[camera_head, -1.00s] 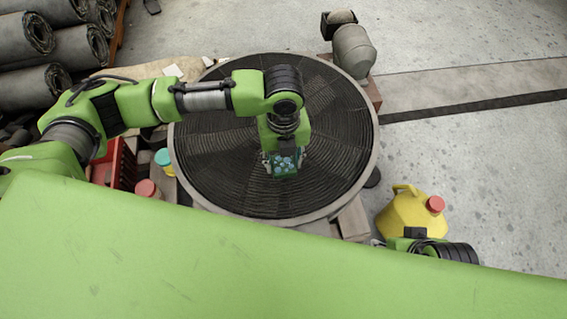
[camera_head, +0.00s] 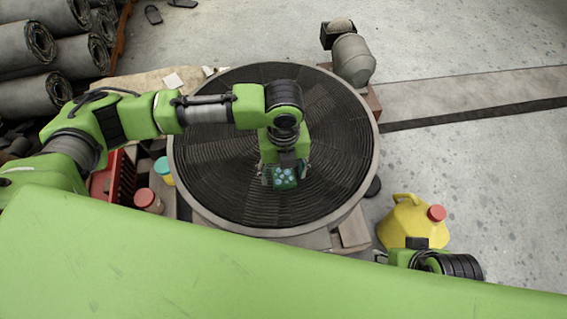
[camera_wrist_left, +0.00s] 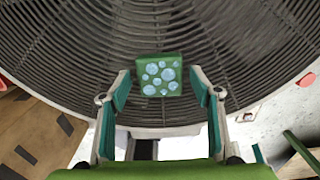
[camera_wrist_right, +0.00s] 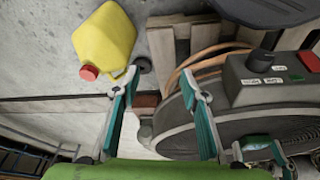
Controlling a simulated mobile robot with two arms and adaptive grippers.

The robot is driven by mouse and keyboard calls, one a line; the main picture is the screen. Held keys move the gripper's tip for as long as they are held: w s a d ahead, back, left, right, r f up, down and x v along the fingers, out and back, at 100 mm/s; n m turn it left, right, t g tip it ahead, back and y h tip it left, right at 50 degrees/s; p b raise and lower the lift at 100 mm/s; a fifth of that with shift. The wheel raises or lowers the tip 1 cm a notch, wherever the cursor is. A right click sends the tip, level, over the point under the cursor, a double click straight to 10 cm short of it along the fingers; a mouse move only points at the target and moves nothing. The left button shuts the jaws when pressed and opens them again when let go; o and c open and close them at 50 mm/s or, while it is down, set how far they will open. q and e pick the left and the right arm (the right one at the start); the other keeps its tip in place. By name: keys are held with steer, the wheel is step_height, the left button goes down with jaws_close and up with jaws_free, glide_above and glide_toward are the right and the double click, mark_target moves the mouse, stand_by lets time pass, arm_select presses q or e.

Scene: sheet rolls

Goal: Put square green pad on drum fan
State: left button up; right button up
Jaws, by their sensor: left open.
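The square green pad (camera_head: 285,178) with pale blue spots is over the dark ribbed grille of the drum fan (camera_head: 215,165), toward its near side. In the left wrist view the pad (camera_wrist_left: 160,75) appears to lie flat on the grille (camera_wrist_left: 75,55). My left gripper (camera_head: 285,171) is above the fan around the pad; its fingers (camera_wrist_left: 160,88) stand open with a gap on both sides of the pad. My right gripper (camera_wrist_right: 160,88) is open and empty, pointing toward the side of the fan (camera_wrist_right: 240,130).
A yellow can with a red cap (camera_head: 408,225) stands on the floor right of the fan. A red crate (camera_head: 118,178) and jars (camera_head: 148,200) are at the left. Sheet rolls (camera_head: 30,45) are stacked at the back left. A grey motor-like unit (camera_head: 353,60) stands behind the fan.

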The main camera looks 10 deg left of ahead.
mark_target(284, 175)
arm_select(q)
step_height(284, 175, up, 3)
steer(key=shift+r+p, duration=0.1)
steer(key=shift+p, duration=0.4)
step_height(284, 175, up, 9)
steer(key=p, duration=0.2)
arm_select(e)
steer(key=s+x, duration=0.1)
steer(key=x, duration=0.9)
steer(key=shift+s+f+g, duration=0.3)
steer(key=shift+s+f, duration=0.05)
steer(key=shift+f, duration=0.2)
arm_select(q)
steer(key=shift+d, duration=0.1)
arm_select(e)
steer(key=shift+a, duration=0.1)
